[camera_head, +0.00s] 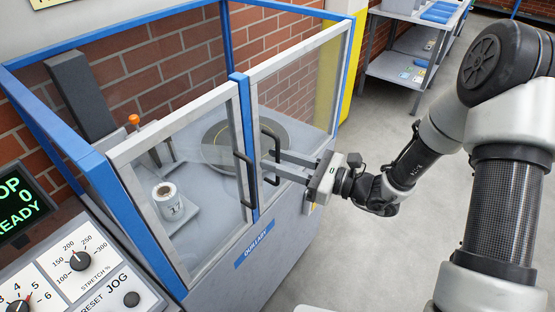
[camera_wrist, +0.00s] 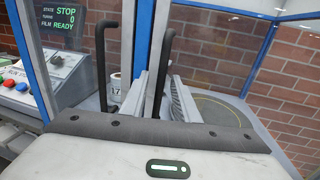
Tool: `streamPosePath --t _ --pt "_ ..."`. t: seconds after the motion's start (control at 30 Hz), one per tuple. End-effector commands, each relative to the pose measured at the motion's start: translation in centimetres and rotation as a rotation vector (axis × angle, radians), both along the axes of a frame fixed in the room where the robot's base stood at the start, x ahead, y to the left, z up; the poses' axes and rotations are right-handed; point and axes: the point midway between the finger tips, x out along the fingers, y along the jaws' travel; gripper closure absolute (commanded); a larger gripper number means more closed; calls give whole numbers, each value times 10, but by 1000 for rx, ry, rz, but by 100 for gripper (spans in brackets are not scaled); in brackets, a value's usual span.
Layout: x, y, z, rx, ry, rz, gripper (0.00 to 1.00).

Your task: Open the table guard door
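The guard has two grey-framed clear doors that meet at a blue post. The right door (camera_head: 342,80), in front of a round turntable (camera_head: 247,135), looks shut and has a black bar handle (camera_head: 278,150). My gripper (camera_head: 270,165) points at this handle, with two pale fingers reaching it. In the wrist view the right handle (camera_wrist: 156,82) stands upright between the fingers of my gripper (camera_wrist: 160,75). The fingers look apart, with a gap around the bar; any contact is hard to tell. The left door (camera_head: 118,158) looks shut and has its own black handle (camera_head: 243,178).
A film roll (camera_head: 168,201) stands behind the left door. A control panel (camera_head: 85,265) with dials is at the lower left; its screen (camera_head: 20,208) reads READY. A shelf table (camera_head: 405,60) stands at the back right. The grey floor (camera_head: 330,240) beside the machine is clear.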

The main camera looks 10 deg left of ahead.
Motion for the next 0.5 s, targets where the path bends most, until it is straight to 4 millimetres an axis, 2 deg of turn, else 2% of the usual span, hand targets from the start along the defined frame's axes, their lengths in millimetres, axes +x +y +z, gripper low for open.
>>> streamPosePath --t 0.27,0.4,0.5 --pt "0 1 0 0 0 -1 74" --pt "0 1 0 0 0 0 97" --pt "0 1 0 0 0 0 100"
